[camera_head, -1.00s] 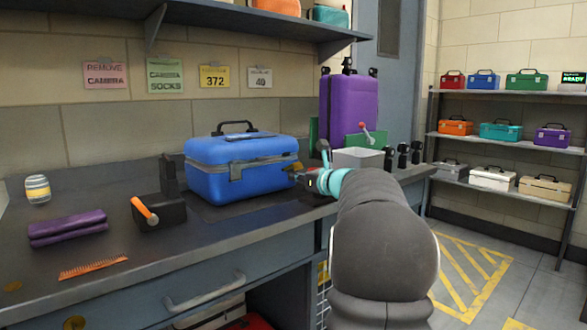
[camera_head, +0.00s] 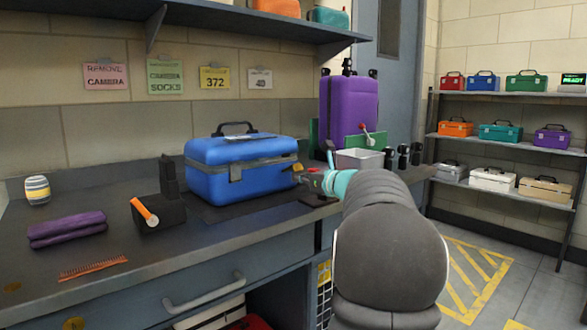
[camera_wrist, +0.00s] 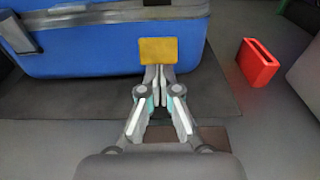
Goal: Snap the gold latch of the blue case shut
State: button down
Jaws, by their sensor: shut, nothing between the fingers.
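The blue case (camera_head: 215,185) stands on a dark mat on the bench, its lid looking down and its black handle up. It also shows in the wrist view (camera_wrist: 110,55). The gold latch (camera_wrist: 158,50) shows as a flat plate at the case's right side in the wrist view. In the head view it is small, at the case's right end (camera_head: 297,168). My gripper (camera_wrist: 158,72) is shut and empty, its fingertips right at the latch's lower edge. I cannot tell whether they touch it, or whether the latch is fastened.
A red slotted object (camera_wrist: 258,62) lies right of the gripper. A grey tray (camera_head: 360,159) and a purple case (camera_head: 348,108) stand behind my arm. A black block with an orange handle (camera_head: 146,212) and a purple pouch (camera_head: 66,229) lie to the left.

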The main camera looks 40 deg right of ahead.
aim_at(298, 165)
jog(key=shift+r+p, duration=1.6)
jog(key=shift+r, duration=0.3)
jog(key=shift+f, duration=0.1)
jog(key=shift+s, duration=0.15)
jog(key=shift+s+d+b, duration=0.15)
jog(key=shift+s+b, duration=0.25)
jog(key=shift+s, duration=1.45)
